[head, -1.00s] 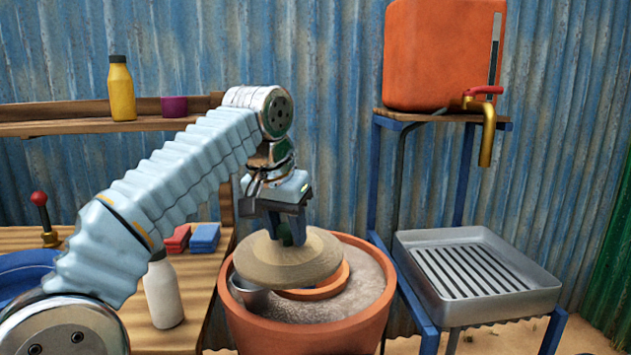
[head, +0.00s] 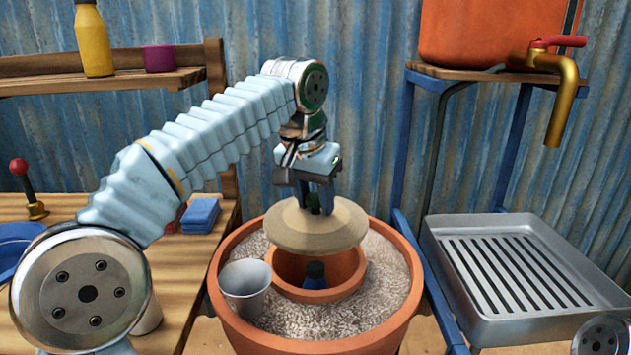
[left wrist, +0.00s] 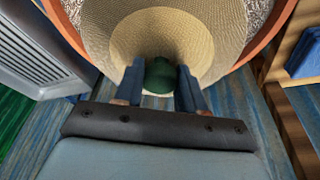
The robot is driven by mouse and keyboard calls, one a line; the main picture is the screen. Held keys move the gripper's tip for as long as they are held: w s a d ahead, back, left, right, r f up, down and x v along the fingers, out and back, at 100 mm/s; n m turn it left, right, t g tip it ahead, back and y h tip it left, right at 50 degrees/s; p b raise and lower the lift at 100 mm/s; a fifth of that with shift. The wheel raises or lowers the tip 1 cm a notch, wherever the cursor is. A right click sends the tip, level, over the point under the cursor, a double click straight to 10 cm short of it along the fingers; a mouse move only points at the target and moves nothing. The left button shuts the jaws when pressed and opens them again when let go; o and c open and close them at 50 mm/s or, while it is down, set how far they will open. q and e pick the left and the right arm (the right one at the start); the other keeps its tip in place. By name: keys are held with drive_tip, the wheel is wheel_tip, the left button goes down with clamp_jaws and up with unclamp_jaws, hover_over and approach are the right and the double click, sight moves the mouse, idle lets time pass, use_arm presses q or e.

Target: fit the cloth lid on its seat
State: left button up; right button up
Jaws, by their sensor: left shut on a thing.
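The cloth lid is a round tan disc (head: 300,234) with a dark green knob, and it also shows large in the left wrist view (left wrist: 205,35). My left gripper (head: 316,207) is shut on the knob (left wrist: 159,76) and holds the lid slightly tilted above the inner clay pot. The seat looks to be the rim of that inner clay pot (head: 345,284), which stands in pale grit inside a larger clay pot (head: 263,335). A dark bottle with a blue body (head: 315,279) stands inside the inner pot. The lid hides the pot's back rim. My right gripper is not in view.
A grey metal cup (head: 246,290) sits in the grit left of the inner pot. A slatted metal tray (head: 470,312) on a blue frame stands to the right, below a brass tap (head: 562,100). A wooden bench (head: 185,270) with blue sponges (head: 200,214) is at left.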

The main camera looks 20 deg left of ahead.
sight(312, 220)
use_arm(q)
wheel_tip(312, 220, down, 4)
drive_tip(key=shift+f+b, duration=0.25)
drive_tip(key=shift+b, duration=0.8)
drive_tip(key=shift+f+b, duration=0.65)
drive_tip(key=shift+f, duration=0.35)
drive_tip(key=shift+s, duration=0.1)
drive_tip(key=shift+f, duration=0.3)
drive_tip(key=o, duration=1.5)
drive_tip(key=shift+r, duration=0.1)
